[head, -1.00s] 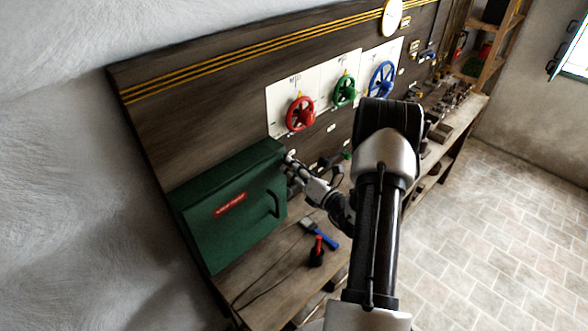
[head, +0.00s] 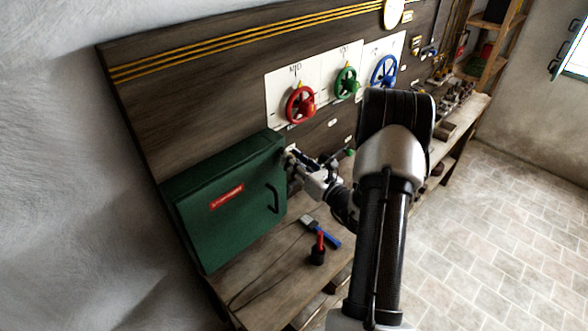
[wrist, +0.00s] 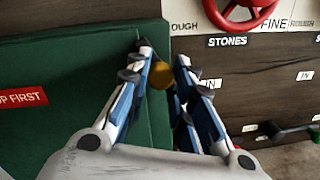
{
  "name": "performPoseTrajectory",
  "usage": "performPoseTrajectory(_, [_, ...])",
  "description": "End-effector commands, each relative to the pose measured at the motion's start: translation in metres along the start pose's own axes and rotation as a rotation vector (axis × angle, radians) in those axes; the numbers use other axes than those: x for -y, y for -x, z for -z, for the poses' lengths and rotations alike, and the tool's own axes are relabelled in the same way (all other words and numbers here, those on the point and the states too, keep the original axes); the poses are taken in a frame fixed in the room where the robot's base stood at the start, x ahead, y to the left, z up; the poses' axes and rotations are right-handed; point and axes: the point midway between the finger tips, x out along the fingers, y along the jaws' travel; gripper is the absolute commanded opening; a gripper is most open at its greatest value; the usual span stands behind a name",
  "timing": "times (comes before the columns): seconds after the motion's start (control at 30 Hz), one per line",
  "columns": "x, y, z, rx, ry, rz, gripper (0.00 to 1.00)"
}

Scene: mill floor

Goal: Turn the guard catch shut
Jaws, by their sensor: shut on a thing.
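The green guard box (head: 225,190) with a red label stands at the left end of the bench, its lid down; it also fills the left of the wrist view (wrist: 60,70). My gripper (head: 292,156) is at the box's right side, near its upper edge. In the wrist view my gripper (wrist: 162,70) has its fingers around a brass-coloured round part (wrist: 161,76) beside the box's edge, which I take for the guard catch. The fingers hide most of it, so its turn angle cannot be told.
Red (head: 300,104), green (head: 346,82) and blue (head: 384,72) handwheels are on the back panel to the right. A blue-handled brush (head: 325,233) and a black pot with a red top (head: 318,250) are on the bench below my gripper.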

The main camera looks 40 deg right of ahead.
Motion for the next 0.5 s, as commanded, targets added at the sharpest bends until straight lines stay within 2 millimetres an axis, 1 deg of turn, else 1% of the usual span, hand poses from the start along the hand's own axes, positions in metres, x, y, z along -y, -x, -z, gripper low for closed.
performPoseTrajectory(0.03, [0.002,0.0004,0.0043,0.005,0.047,-0.002,0.0])
performPoseTrajectory(0.5, [0.0027,0.0005,0.0047,0.035,0.494,-0.031,0.0])
